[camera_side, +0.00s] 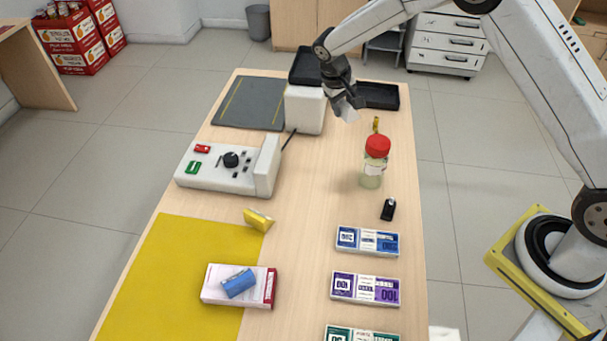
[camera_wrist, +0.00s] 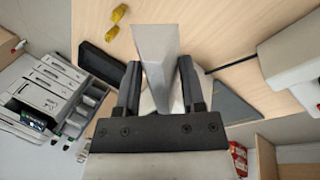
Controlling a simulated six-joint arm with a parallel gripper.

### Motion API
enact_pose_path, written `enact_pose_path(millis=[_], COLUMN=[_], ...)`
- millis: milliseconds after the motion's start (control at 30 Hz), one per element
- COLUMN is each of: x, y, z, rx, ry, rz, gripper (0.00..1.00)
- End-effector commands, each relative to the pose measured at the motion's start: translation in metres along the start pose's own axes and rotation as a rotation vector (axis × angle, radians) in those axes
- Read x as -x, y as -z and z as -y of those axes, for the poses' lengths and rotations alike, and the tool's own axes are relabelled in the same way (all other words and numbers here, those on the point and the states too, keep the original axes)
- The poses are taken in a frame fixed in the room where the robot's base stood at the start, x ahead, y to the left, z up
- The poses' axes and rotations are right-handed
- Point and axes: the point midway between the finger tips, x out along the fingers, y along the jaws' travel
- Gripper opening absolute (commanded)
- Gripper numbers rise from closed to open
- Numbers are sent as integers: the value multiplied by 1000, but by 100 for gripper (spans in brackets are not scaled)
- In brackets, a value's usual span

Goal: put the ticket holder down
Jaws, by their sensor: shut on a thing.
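The ticket holder (camera_wrist: 155,50) appears to be the pale grey, wedge-like piece between my fingers in the wrist view. My gripper (camera_wrist: 158,88) is shut on it, with one dark finger on each side. In the side view my gripper (camera_side: 342,92) is at the far part of the counter, pointing down. The pale end of the holder (camera_side: 348,110) shows below the fingers, just right of a white box. It looks held above the counter, but the exact gap cannot be told. The fingers hide part of the holder.
The white box (camera_side: 304,112) and dark trays (camera_side: 378,96) are close to my gripper. A red-lidded jar (camera_side: 373,168) and a small yellow item (camera_side: 376,124) stand nearer. A control box (camera_side: 215,172) is left. The middle of the counter (camera_side: 310,205) is clear.

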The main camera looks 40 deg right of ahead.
Motion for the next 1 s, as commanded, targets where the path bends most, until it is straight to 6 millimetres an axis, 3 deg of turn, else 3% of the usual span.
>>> enact_pose_path(millis=[133, 300, 500, 1000], x=[-6, -43, -68, -89], y=[19, 17, 18, 18], z=[-10, 2, 10, 17], rx=[84, 82, 80, 79], ry=[-1, -1, 0, 0], rz=[-22, -18, -19, -19], gripper=[0, 0, 0, 0])
